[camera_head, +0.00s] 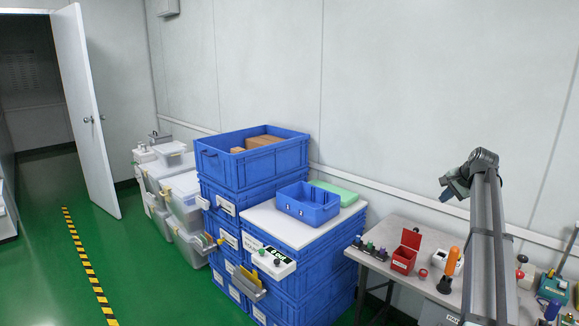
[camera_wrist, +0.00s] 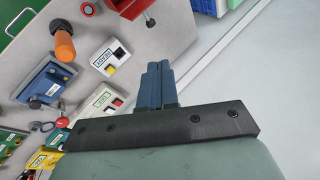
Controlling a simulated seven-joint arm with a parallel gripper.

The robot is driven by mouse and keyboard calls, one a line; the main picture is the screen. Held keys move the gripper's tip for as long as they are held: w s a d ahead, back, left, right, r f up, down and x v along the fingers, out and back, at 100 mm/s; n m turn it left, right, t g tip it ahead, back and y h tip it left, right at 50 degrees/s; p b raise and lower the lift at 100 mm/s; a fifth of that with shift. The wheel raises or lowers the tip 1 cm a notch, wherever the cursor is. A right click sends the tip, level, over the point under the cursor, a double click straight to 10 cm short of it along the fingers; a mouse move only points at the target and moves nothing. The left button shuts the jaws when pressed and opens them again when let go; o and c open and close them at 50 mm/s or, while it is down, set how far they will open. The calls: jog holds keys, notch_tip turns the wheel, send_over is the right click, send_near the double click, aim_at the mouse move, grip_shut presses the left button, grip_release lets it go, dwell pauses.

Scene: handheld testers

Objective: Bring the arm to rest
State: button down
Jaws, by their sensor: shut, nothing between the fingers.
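My gripper (camera_head: 448,192) is at the end of my raised arm on the right side of the head view, above the work table and in front of the pale wall. In the wrist view its two blue fingers (camera_wrist: 157,66) lie together, shut with nothing between them. The grey work table (camera_wrist: 150,35) lies beyond the fingertips in that view. The fingers appear apart from everything on it.
The table holds an open red box (camera_head: 404,256), an orange-handled tool (camera_head: 446,283) and several testers. Left of it, stacked blue crates (camera_head: 325,275) carry a small blue bin (camera_head: 307,207). Green floor (camera_head: 140,270) is free farther left.

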jog(key=s+a+f+n+g, duration=0.25)
jog(key=s+a+f, duration=0.4)
jog(key=f, duration=0.85)
jog(key=s+a+f+n+g+h, duration=0.1)
jog(key=s+a+f+n, duration=0.25)
jog(key=s+f, duration=0.85)
jog(key=s+a+f+n+g, duration=0.25)
jog(key=s+a+f, duration=0.4)
jog(key=f, duration=1.05)
jog(key=s+a+f+n+g, duration=0.1)
jog(key=s+a+f, duration=0.5)
jog(key=s, duration=0.6)
jog(key=s+a+f+n+g, duration=0.2)
jog(key=s+a+f+g, duration=0.2)
jog(key=s, duration=0.9)
jog(key=s+a+f+n+g, duration=0.1)
jog(key=s+a+f+g, duration=0.1)
jog(key=s+a+f, duration=0.8)
jog(key=s+f, duration=0.2)
jog(key=s, duration=0.1)
jog(key=shift+f, duration=0.25)
jog(key=shift+s+n, duration=0.1)
jog(key=shift+n, duration=0.15)
